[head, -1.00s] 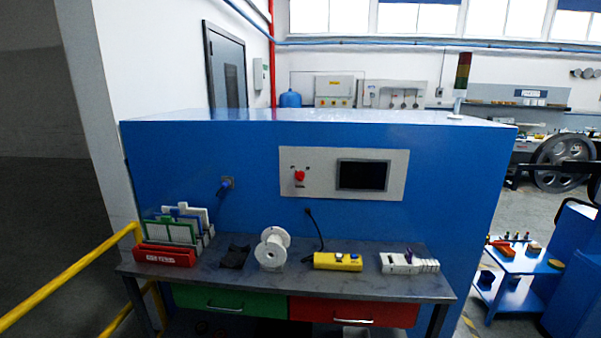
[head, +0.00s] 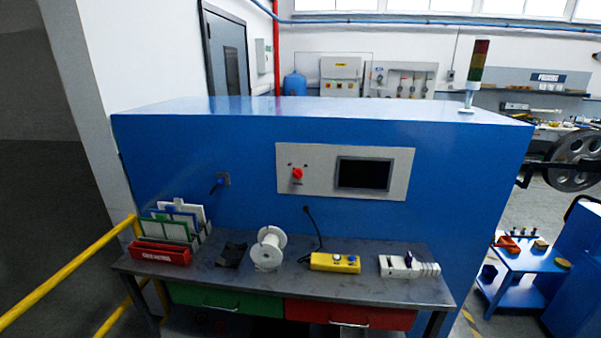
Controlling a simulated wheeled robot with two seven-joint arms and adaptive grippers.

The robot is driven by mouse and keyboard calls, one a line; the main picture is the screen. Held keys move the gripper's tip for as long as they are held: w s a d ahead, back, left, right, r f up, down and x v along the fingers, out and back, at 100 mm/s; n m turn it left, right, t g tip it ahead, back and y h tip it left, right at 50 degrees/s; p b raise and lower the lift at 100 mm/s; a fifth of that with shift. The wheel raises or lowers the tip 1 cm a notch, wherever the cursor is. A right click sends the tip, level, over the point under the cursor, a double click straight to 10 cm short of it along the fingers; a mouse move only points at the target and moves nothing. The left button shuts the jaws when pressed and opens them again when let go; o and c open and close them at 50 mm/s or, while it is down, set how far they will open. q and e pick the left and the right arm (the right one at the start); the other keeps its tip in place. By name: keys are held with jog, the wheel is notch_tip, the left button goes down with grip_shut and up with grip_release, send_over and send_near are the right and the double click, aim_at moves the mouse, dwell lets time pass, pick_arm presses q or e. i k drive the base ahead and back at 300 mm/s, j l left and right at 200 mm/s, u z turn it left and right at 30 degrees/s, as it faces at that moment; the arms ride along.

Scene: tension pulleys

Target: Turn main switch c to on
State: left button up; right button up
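A red rotary switch (head: 297,174) sits on the light grey control panel (head: 324,183), left of the dark screen (head: 364,174). The panel is set in the front of the large blue machine (head: 455,190). The lettering around the red switch is too small to read. A blue lever-like part (head: 217,187) on a small grey plate is on the blue front further left. I cannot tell from the labels which of these is main switch c. Neither of my grippers is in view.
A workbench (head: 210,272) stands before the machine, with a red file holder (head: 160,254), white spool (head: 267,250), yellow control box (head: 335,262) and white block (head: 405,266). A yellow railing (head: 70,283) is at left. A blue cart (head: 520,262) stands at right.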

aim_at(298, 173)
jog(key=i+l, duration=0.25)
jog(key=i, duration=0.2)
jog(key=i+l, duration=0.3)
jog(key=i, duration=0.15)
